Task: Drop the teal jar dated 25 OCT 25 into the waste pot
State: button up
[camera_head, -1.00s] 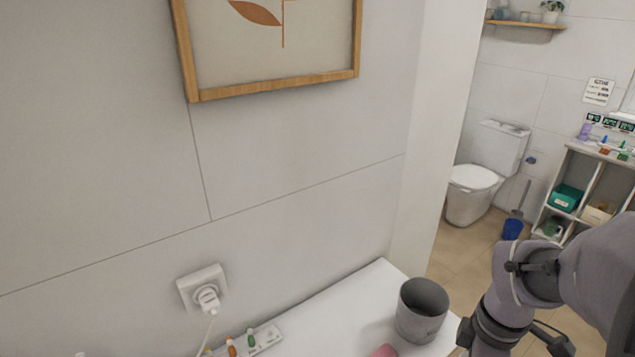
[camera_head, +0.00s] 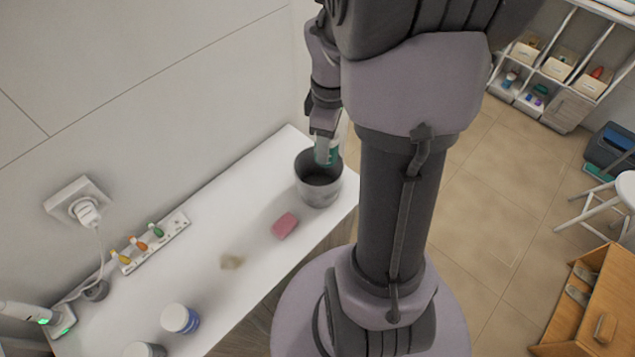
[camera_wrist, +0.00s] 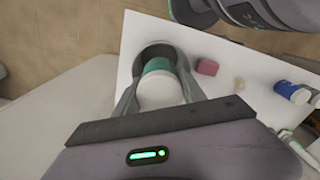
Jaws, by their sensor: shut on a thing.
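A teal jar with a white end (camera_wrist: 160,88) is between the fingers of my gripper (camera_wrist: 157,92) in the wrist view, and my gripper is shut on it. In the head view the teal jar (camera_head: 327,152) shows at the mouth of the grey waste pot (camera_head: 318,190). The pot stands upright at the far end of the white cart top. In the wrist view the pot's dark opening (camera_wrist: 150,50) shows behind the jar. The jar's date print is not readable. My arm hides part of the pot's surroundings.
A pink block (camera_head: 285,226) lies on the white top (camera_head: 235,220) beside the pot. A blue-and-white jar (camera_head: 180,318) and a grey-topped one (camera_head: 144,349) stand nearer. A power strip with coloured plugs (camera_head: 153,243) lies along the wall.

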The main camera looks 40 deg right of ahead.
notch_tip(320, 180, down, 2)
jog(key=shift+b, duration=0.4)
jog(key=shift+r, duration=0.15)
jog(key=o, duration=1.6)
jog(key=shift+c, duration=0.2)
notch_tip(320, 180, up, 18)
jog(key=p, duration=0.6)
jog(key=shift+d+f, duration=0.25)
jog(key=shift+w, duration=0.1)
